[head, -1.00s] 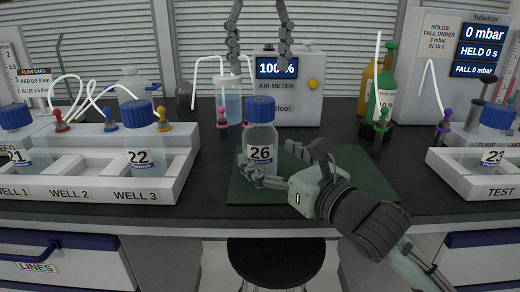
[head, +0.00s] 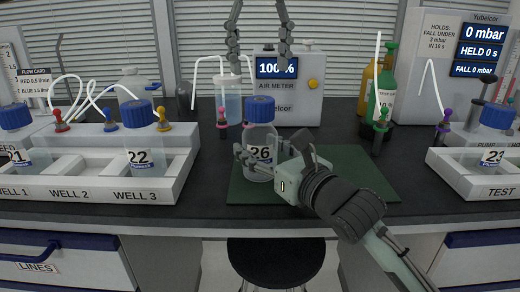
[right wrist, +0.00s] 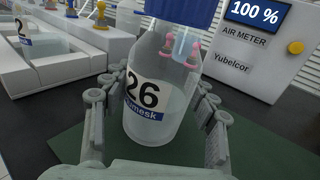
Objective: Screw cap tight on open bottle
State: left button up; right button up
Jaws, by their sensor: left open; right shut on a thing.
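Bottle 26 (head: 258,172), clear with a white and blue label, stands upright on the green mat (head: 365,178). Its blue cap (head: 259,108) sits on the neck; I cannot tell how tight it is. My right gripper (head: 268,155) is shut on the body of bottle 26, below the cap. In the right wrist view its fingers (right wrist: 155,112) lie on either side of bottle 26 (right wrist: 155,100), and the blue cap (right wrist: 187,12) is cut by the top edge. My left gripper (head: 259,52) is open and empty, high above the cap, fingers hanging down.
A white rack (head: 90,192) with bottles 21 (head: 22,158) and 22 (head: 146,160) is at left. The test rack (head: 475,182) with bottle 23 (head: 490,158) is at right. The air meter (head: 290,95) reading 100% stands behind.

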grip_shut()
pick_arm(q)
jog(key=n, duration=1.2)
jog(key=shift+n, duration=0.4)
jog(key=n, duration=1.4)
jog(key=shift+n, duration=0.4)
jog(key=n, duration=1.3)
jog(key=shift+n, duration=0.4)
jog(key=n, duration=0.3)
jog(key=shift+n, duration=0.3)
